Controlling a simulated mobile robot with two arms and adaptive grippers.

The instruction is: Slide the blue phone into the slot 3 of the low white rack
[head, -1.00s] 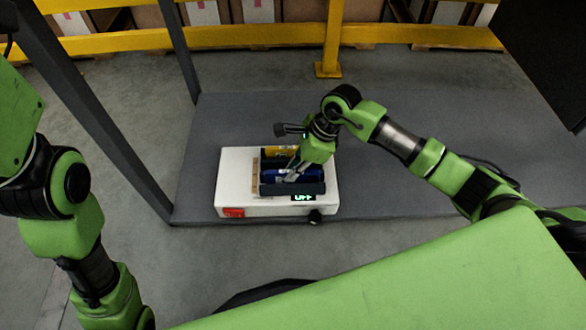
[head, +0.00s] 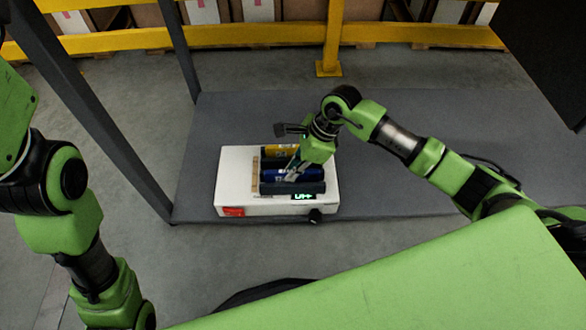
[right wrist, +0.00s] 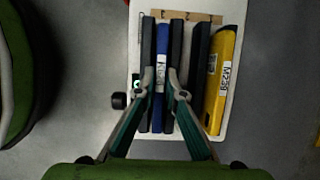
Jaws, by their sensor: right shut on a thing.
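The low white rack (head: 232,178) lies on the grey platform, with dark dividers standing on it. The blue phone (head: 312,175) lies lengthwise between two dark dividers in the front part of the rack. In the right wrist view, the blue phone (right wrist: 158,112) stands on edge between the dividers and bears a white label. My right gripper (right wrist: 160,80) is shut on it from above; in the head view the gripper (head: 292,172) reaches down over the rack. My left gripper is out of view.
A yellow phone (right wrist: 222,80) labelled M239 stands in the rack behind the blue one, leaning slightly. A tan strip (right wrist: 200,17) closes one end of the dividers. A lit display and a black knob (head: 315,216) are on the rack's front. The grey platform (head: 400,190) is clear to the right.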

